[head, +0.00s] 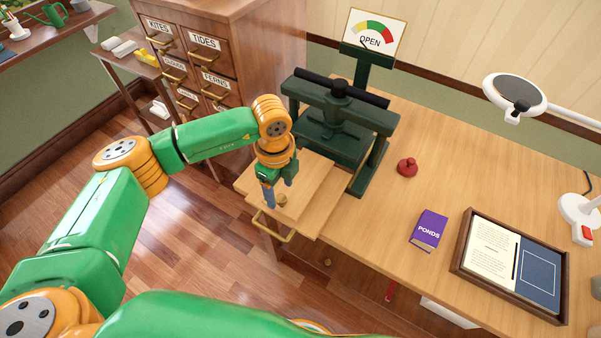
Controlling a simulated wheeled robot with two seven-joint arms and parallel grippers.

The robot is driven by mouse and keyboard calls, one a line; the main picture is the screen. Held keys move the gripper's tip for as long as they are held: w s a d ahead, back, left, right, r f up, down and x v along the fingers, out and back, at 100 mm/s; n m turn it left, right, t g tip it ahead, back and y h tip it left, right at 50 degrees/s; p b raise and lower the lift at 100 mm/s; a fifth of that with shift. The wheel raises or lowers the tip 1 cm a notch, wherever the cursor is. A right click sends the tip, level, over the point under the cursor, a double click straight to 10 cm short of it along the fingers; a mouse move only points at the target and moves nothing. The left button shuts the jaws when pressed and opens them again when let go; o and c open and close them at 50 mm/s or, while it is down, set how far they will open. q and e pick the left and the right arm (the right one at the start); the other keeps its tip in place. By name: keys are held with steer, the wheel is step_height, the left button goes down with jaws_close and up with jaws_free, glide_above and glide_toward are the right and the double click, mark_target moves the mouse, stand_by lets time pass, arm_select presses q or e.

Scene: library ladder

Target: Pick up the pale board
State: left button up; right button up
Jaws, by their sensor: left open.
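The pale board (314,193) lies flat at the front of the dark green press (340,120), on a pale wooden pull-out shelf (318,225). A small brass knob (283,200) stands up from the board near its front left. My left gripper (279,190) points down over the board, close to the knob, with its blue-tipped fingers apart and nothing seen between them. I cannot tell whether the fingertips touch the board. The gripper hides the board's back left part. My right gripper is not in view.
A brass handle (271,227) sticks out from the shelf's front. On the table are a red knobbed object (407,167), a purple book (429,230) and a dark tray (461,257) with pages. A labelled drawer cabinet (238,42) stands behind my left arm. The table between press and tray is mostly clear.

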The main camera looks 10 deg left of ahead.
mark_target(281, 198)
arm_select(q)
step_height(281, 198, down, 3)
steer(key=shift+s+f, duration=0.1)
steer(key=shift+w+f, duration=0.1)
steer(key=shift+w, duration=0.25)
steer(key=shift+c, duration=0.5)
steer(key=shift+s, duration=0.25)
jaws_close()
steer(key=shift+w, duration=0.1)
